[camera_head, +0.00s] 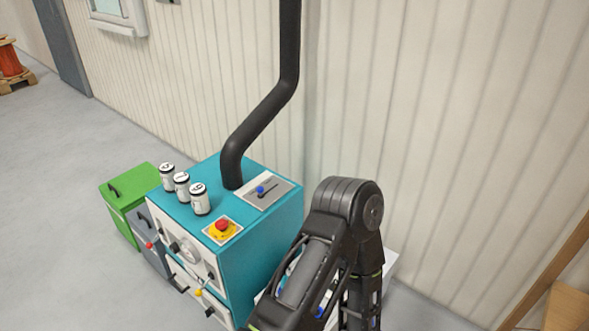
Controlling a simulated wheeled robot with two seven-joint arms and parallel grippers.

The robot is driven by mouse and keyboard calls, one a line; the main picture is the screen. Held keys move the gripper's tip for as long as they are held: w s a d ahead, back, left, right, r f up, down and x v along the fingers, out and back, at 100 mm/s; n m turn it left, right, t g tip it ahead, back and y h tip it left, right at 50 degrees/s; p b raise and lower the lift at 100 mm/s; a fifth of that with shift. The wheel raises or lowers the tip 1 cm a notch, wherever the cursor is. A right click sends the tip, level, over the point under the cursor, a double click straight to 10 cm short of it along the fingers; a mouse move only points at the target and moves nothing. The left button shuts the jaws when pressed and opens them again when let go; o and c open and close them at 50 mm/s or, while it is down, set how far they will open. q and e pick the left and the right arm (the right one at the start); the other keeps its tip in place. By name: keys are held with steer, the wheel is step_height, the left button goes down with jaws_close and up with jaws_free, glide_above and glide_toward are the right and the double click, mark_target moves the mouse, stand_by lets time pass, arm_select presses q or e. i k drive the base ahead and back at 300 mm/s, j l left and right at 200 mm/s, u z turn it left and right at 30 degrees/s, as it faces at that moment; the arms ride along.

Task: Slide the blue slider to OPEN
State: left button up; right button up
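The blue slider (260,189) is a small blue knob on a grey plate (272,194) with a dark slot. The plate lies on top of the teal machine (278,221), right of the black pipe. The knob sits near the slot's left end. Any OPEN lettering is too small to read. One dark arm of mine rises at the lower middle, in front of the machine's right side, and hides part of it. Neither gripper's fingers can be made out.
A black pipe (256,122) rises from the machine top. Several white canisters (200,199) and a red emergency button (222,225) on yellow stand there too. Green (127,188) and grey bins stand left. A ribbed wall is close behind. Floor at left is clear.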

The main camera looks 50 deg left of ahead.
mark_target(260, 190)
steer(key=j, duration=0.55)
steer(key=k+j+z, duration=0.15)
steer(key=j, duration=0.95)
steer(key=k+j+z, duration=0.1)
steer(key=j, duration=0.45)
